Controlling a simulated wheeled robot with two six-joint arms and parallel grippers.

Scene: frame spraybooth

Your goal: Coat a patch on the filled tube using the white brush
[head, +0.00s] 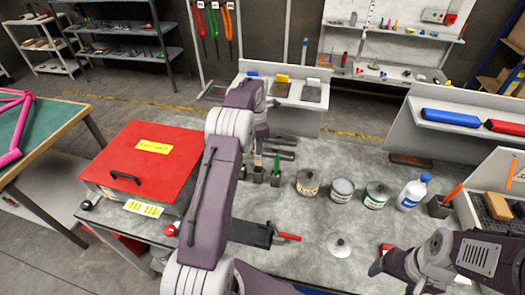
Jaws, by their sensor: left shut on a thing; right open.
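My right gripper (378,266) is open and empty low at the right, above the bench. I cannot pick out the filled tube; a pink tube frame (14,157) lies on the green table.
A red-lidded box (146,157) fills the bench's left. Several lidded tins (342,189), a white bottle (411,194) and a pot with an orange handle (439,206) stand at the right. A black clamp with a red handle (287,236) and a pale disc (339,247) lie in front.

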